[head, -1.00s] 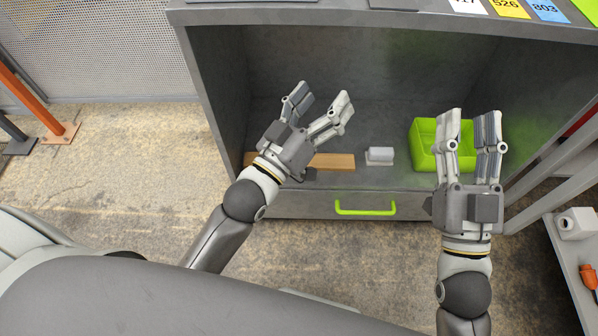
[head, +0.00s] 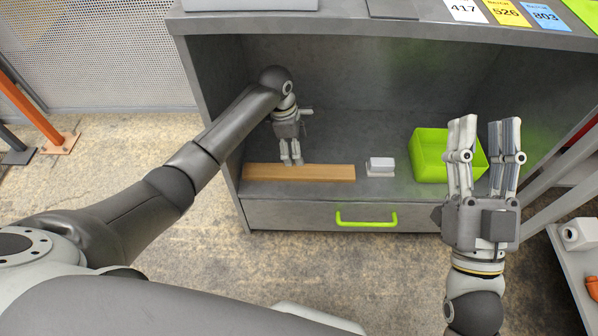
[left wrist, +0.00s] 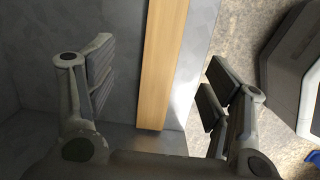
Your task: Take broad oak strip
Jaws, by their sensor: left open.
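The broad oak strip (head: 325,173) lies flat along the front of the grey cabinet shelf, left of the middle. It also shows in the left wrist view (left wrist: 163,65), running between my open fingers. My left gripper (head: 291,163) points down at the strip from above, near its middle-left part. In the left wrist view the left gripper's fingers (left wrist: 165,95) are spread, one on each side of the strip, with gaps to it. My right gripper (head: 484,125) is open and empty, in front of the shelf at the right.
A small white block on a light base (head: 380,166) sits right of the strip. A green bin (head: 428,160) stands farther right on the shelf. A drawer with a green handle (head: 366,218) is below. The cabinet's left side wall (head: 215,95) is close to my left arm.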

